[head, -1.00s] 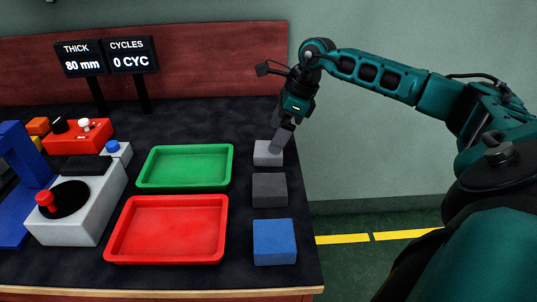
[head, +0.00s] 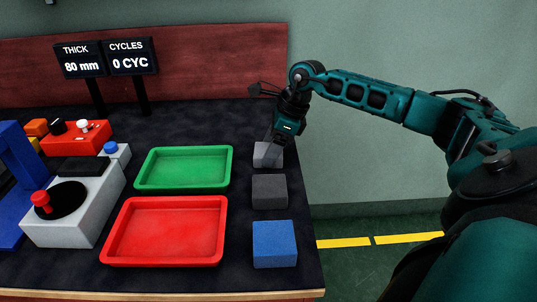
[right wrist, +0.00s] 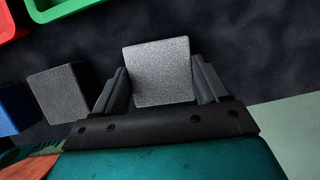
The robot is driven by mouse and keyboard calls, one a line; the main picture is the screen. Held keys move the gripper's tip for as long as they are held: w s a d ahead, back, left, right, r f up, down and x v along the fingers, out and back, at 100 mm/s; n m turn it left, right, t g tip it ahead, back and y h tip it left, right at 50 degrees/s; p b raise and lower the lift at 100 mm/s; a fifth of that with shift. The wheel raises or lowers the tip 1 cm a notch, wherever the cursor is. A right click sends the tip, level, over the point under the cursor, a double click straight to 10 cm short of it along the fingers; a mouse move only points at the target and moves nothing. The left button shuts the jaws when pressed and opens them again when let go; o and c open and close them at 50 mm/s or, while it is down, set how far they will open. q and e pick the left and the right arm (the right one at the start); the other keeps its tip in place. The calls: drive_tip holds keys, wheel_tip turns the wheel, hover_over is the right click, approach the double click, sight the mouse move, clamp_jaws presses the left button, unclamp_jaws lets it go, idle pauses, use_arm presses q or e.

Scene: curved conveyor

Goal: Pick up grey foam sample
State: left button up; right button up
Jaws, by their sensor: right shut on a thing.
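The light grey foam sample (head: 267,155) is a small block at the back of a column of three blocks near the table's right edge. My right gripper (head: 271,146) is at it from above. In the right wrist view the grey foam sample (right wrist: 160,72) sits between the two fingers, and my right gripper (right wrist: 162,85) is shut on it. Whether the block still touches the table cannot be told. My left gripper is not in view.
A dark grey block (head: 269,191) and a blue block (head: 274,244) stand in front of the sample. A green tray (head: 184,187) and a red tray (head: 108,246) lie to the left. A white test device (head: 65,230) stands further left, with display signs (head: 106,59) behind.

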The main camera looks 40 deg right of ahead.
drive_tip(key=shift+c, duration=1.4)
wheel_tip(320, 180, up, 20)
drive_tip(key=p, duration=0.5)
drive_tip(key=shift+a, duration=0.1)
